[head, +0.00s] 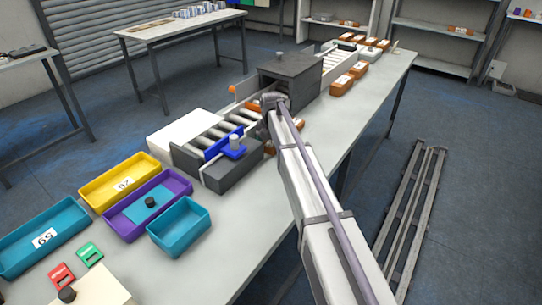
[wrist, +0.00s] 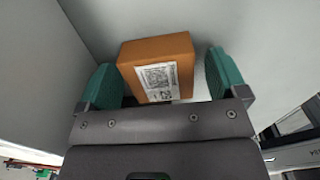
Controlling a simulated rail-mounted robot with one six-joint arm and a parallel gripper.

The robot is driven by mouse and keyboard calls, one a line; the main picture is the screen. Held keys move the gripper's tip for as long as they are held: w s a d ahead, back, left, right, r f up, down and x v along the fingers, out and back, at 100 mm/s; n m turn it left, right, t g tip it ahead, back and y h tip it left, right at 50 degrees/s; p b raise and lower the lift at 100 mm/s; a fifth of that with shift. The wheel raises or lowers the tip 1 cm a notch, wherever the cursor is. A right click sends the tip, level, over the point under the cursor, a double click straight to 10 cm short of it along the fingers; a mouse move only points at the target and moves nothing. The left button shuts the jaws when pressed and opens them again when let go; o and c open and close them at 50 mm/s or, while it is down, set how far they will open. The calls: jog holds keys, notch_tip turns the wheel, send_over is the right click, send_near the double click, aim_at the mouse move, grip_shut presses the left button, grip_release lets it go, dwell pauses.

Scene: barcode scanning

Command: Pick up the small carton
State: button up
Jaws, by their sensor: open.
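A small orange-brown carton (wrist: 157,62) with a white printed label facing the camera is in the middle of the wrist view. My gripper (wrist: 163,80) is open, with one green finger on each side of the carton. A gap shows between the carton and the right finger, and a narrower one at the left finger. In the head view my arm hides the fingers. Parts of orange-brown cartons show beside the arm there, one at its right (head: 299,122) and one at its left (head: 270,148); I cannot tell which is the one between my fingers.
A conveyor with rollers (head: 217,134) and a dark box-shaped tunnel (head: 290,75) stand left of the arm. More cartons (head: 341,84) lie farther back on the table (head: 240,215). Yellow (head: 122,182), purple (head: 150,203) and teal (head: 180,226) bins stand at the front left.

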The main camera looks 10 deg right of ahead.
aim_at(271, 143)
jog(key=c, duration=1.1)
jog(key=shift+r+p, duration=0.1)
jog(key=shift+p, duration=0.2)
notch_tip(271, 143, up, 10)
jog(key=p, duration=1)
jog(key=shift+r, duration=0.2)
